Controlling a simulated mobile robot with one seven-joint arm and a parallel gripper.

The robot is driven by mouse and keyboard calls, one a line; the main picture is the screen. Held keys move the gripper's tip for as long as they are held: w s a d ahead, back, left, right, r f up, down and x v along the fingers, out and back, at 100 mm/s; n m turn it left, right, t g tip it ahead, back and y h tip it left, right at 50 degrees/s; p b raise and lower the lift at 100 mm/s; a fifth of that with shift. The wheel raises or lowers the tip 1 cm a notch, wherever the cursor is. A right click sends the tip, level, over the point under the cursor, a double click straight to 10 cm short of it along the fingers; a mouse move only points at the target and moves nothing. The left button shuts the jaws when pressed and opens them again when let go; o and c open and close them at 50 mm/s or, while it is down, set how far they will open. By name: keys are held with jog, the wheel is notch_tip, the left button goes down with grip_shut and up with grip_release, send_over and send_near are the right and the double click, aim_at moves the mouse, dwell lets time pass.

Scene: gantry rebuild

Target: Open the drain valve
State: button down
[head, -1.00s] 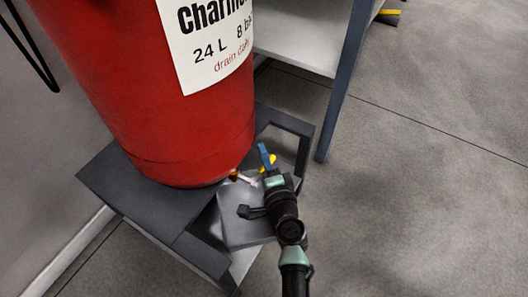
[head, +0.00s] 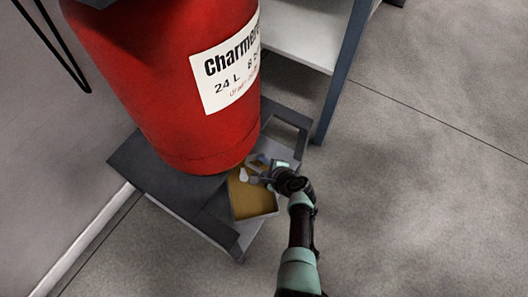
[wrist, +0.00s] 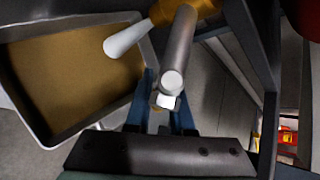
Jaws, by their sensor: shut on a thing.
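The red tank (head: 165,85) stands on a dark stand, with a brass valve body (wrist: 200,8) low on its side. A white tapered spout (wrist: 127,37) points from the valve over the tray; it also shows in the head view (head: 243,174). A grey rod-like valve handle (wrist: 178,45) with a pale end runs toward the wrist camera. My gripper (wrist: 165,108) is shut on the valve handle, its blue fingers on either side of the pale end. In the head view my gripper (head: 258,173) is beside the tank's bottom edge, and the grip itself is hard to make out.
A metal tray (head: 276,212) with a brown inside lies under the spout; its rim (wrist: 22,112) shows in the wrist view. The dark stand (head: 140,165) surrounds it closely. A shelf with a blue-grey post (head: 338,85) stands behind. Floor at right is clear.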

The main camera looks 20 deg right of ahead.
jog(key=shift+s+a+f+m+g+y+b, duration=0.25)
jog(key=shift+s+a+m+g+y+b, duration=0.25)
jog(key=shift+a+g+y, duration=0.25)
jog(key=shift+s+a+f+m+g+y+b, duration=0.35)
jog(key=shift+s+a+m+g+y, duration=0.25)
jog(key=shift+y, duration=0.25)
jog(key=shift+s+a+f+m+g+y+b, duration=0.2)
jog(key=shift+s+a+m+g+y+b, duration=0.35)
jog(key=shift+a+y, duration=0.25)
jog(key=c, duration=0.8)
grip_release()
jog(key=shift+d+r, duration=0.1)
jog(key=shift+r, duration=0.05)
